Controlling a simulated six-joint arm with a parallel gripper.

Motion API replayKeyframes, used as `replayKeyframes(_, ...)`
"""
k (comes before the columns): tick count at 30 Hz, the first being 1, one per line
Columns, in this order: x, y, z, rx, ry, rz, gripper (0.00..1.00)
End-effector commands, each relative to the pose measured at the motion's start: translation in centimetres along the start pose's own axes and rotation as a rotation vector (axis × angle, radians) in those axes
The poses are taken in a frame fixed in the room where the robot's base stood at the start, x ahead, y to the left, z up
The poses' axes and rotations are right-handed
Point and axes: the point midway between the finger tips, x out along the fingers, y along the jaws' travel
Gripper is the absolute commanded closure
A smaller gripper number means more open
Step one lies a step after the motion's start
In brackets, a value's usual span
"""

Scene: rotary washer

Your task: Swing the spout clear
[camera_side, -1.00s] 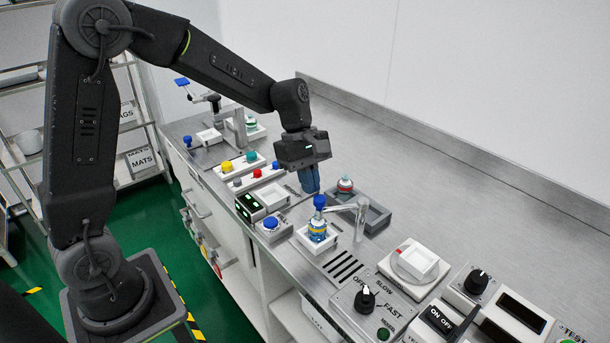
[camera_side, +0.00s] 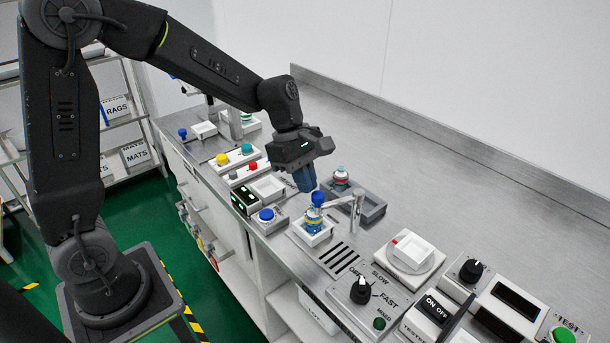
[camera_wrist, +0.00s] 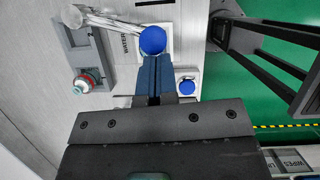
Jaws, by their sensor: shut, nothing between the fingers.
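The metallic spout (camera_side: 340,201) runs from a post at the right to a blue knob (camera_side: 318,198) at its free end. The knob sits over a small bottle (camera_side: 313,219) standing in a white tray (camera_side: 301,238). In the wrist view the spout (camera_wrist: 108,23) reaches from upper left to the knob (camera_wrist: 153,40), which hides the bottle. My gripper (camera_side: 307,190) is shut and empty, its blue fingers pointing down just left of the knob. In the wrist view its fingertips (camera_wrist: 154,58) are at the knob's near edge; I cannot tell whether they touch.
A grey tray (camera_side: 373,211) behind the spout holds another bottle (camera_side: 341,178) with a red band. A blue button (camera_side: 266,215) on a box lies left of the white tray. Control panels with a dial (camera_side: 361,290) stand in front. The rear steel counter (camera_side: 440,195) is clear.

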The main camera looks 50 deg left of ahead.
Motion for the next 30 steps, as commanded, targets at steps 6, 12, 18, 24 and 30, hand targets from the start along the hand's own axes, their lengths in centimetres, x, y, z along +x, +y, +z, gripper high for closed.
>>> replayKeyframes(6, 0.7, -1.3, 1.9, -0.177, 0.000, 0.071, 1.00)
replayKeyframes(12, 1.5, -2.0, 3.7, -0.352, 0.000, 0.141, 1.00)
replayKeyframes(18, 2.2, -2.4, 5.5, -0.516, 0.001, 0.208, 1.00)
replayKeyframes(24, 2.9, -2.3, 6.9, -0.571, 0.001, 0.227, 1.00)
replayKeyframes(30, 3.3, -2.2, 8.0, -0.570, 0.002, 0.227, 1.00)
